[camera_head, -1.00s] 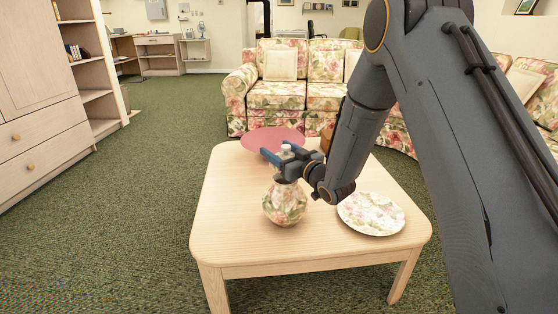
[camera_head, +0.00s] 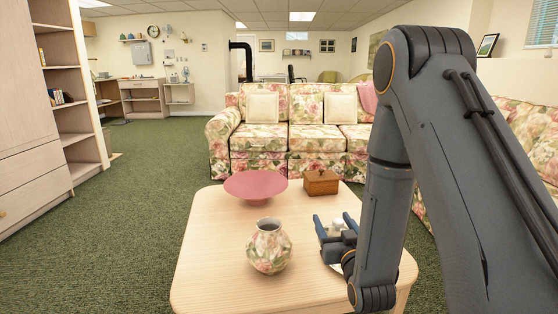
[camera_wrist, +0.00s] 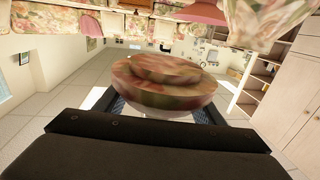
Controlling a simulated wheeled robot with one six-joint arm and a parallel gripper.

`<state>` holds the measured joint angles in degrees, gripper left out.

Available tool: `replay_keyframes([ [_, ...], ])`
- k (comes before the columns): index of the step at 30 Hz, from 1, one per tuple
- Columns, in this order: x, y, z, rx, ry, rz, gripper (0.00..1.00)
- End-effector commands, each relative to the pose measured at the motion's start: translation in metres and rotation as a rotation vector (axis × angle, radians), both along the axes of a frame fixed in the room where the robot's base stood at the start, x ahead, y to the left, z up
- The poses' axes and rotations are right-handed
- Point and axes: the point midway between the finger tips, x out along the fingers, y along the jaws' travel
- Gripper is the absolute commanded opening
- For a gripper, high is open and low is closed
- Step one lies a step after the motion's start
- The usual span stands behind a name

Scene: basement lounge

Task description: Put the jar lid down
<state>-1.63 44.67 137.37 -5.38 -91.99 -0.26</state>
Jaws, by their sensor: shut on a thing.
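The jar lid (camera_wrist: 165,98), a round floral disc with a raised centre, is held between the fingers of my gripper (camera_head: 337,225) in the wrist view. In the head view only a small pale part of it shows between the blue fingers. My gripper is shut on it above the right part of the table (camera_head: 215,265). The floral jar (camera_head: 269,250) stands upright and uncovered on the table, left of my gripper. It also shows at the top right of the wrist view (camera_wrist: 268,18).
A pink bowl (camera_head: 256,185) and a brown wooden box (camera_head: 321,182) stand at the table's back. A plate (camera_head: 336,268) is mostly hidden beneath my gripper. The table's front left is clear. A floral sofa (camera_head: 258,138) stands behind.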

Motion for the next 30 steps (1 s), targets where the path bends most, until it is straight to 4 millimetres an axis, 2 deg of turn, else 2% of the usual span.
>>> replay_keyframes([
  [3,-0.018,-0.021,-0.005,0.0,0.003,-0.063,0.32],
  [8,-0.038,-0.043,-0.004,0.001,0.0,-0.13,0.32],
  [20,-0.037,-0.041,0.037,0.001,-0.002,-0.123,0.32],
  [30,-0.037,-0.041,0.099,0.001,-0.002,-0.122,0.32],
])
